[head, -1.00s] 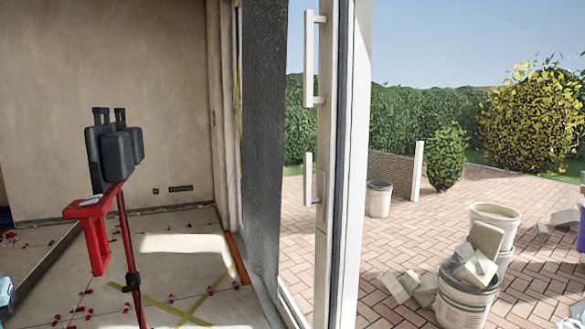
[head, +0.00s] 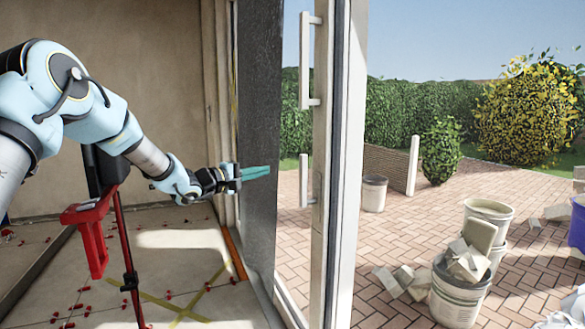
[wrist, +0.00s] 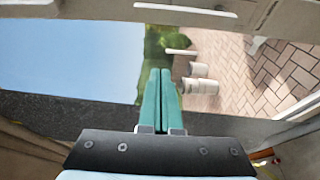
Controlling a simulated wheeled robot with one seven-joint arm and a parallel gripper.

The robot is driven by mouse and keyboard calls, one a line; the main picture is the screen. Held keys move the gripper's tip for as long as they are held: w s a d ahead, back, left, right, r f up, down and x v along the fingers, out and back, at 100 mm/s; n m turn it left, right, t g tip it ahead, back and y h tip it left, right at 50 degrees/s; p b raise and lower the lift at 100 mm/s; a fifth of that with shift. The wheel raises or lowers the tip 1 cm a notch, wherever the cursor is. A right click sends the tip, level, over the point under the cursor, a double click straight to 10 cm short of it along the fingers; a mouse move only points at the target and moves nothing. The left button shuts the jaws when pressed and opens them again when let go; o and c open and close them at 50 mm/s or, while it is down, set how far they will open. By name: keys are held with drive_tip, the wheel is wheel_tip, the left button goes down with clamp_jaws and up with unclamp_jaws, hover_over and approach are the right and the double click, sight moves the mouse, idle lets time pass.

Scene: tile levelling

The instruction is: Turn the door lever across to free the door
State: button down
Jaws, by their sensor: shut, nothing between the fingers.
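The door lever (head: 304,180) is a short pale bar standing upright on the edge stile of the glass door (head: 345,180), joined to it near its lower end. In the wrist view, turned sideways, the lever (wrist: 185,13) lies across the top. My gripper (head: 268,171) has teal fingers, closed together and empty, pointing right toward the lever. It is left of the lever in the head view, with a visible gap. In the wrist view my gripper (wrist: 160,72) also ends short of the lever.
A long fixed pull handle (head: 304,60) is above the lever. A dark grey wall end (head: 260,110) stands behind my fingers. A red tool on a stand (head: 95,225) is below my arm. Buckets (head: 462,290) and rubble lie outside on the paving.

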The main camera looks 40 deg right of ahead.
drive_tip(key=shift+s+d+r, duration=0.1)
drive_tip(key=shift+s+d, duration=0.05)
drive_tip(key=shift+s, duration=0.05)
drive_tip(key=shift+d, duration=0.1)
drive_tip(key=s+d+p, duration=0.4)
drive_tip(key=d, duration=0.4)
drive_tip(key=shift+p, duration=0.3)
idle(0.3)
drive_tip(key=shift+d, duration=0.1)
